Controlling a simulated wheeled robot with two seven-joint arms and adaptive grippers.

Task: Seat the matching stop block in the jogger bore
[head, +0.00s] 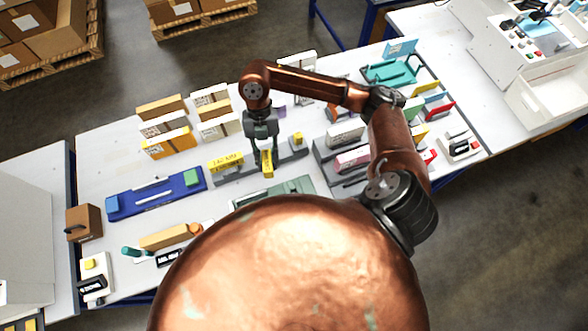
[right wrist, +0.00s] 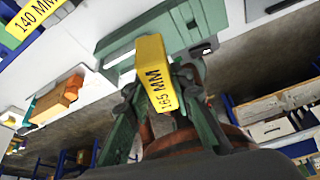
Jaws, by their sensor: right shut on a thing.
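My right gripper (head: 264,158) is shut on a yellow block (head: 267,167) over the middle of the table. The right wrist view shows this block (right wrist: 157,75) between the green fingers, with "165 MM" on its face. Whether its lower end touches the grey rack (head: 232,177) beneath cannot be told. Another yellow block (head: 226,161), marked "140 MM" in the right wrist view (right wrist: 36,14), stands to the left on the rack. My left gripper is out of view.
A grey sorter with white and pink packs (head: 347,136) stands close to the right, under my arm. Bare white table shows between the blue tray and rack.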

